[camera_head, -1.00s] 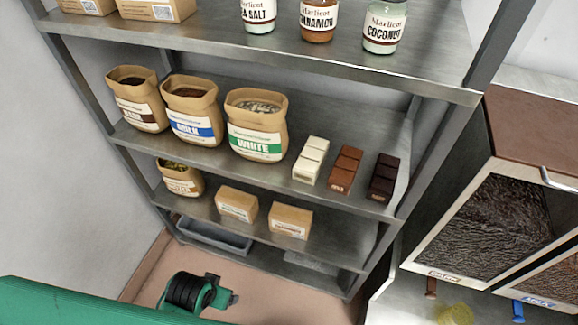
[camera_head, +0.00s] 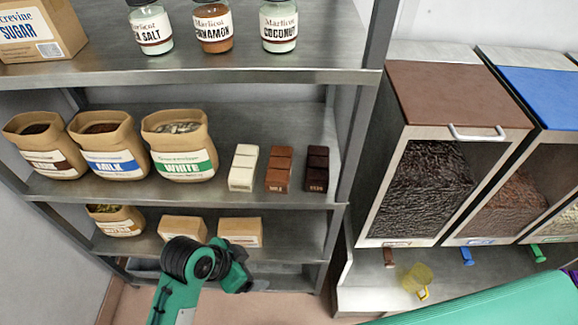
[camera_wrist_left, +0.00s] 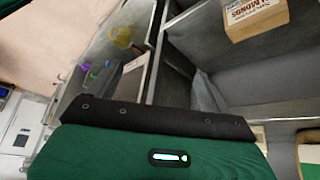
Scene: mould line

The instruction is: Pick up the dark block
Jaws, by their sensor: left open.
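The dark block (camera_head: 317,168) stands on the middle shelf at its right end, the last in a row with a white block (camera_head: 243,168) and a brown block (camera_head: 279,169). My left gripper (camera_head: 240,276) is low in front of the shelves, below and left of the dark block and well apart from it. It is open with nothing seen in it; its fingers are hard to make out. The left wrist view shows its green and black housing but no dark block. My right gripper is out of view.
Paper sacks (camera_head: 180,147) stand left of the blocks, small cartons (camera_head: 240,232) on the shelf below, jars (camera_head: 212,27) above. The rack's right post (camera_head: 352,150) is close to the dark block. Dispensers (camera_head: 430,185) and a yellow scoop (camera_head: 417,278) are at right.

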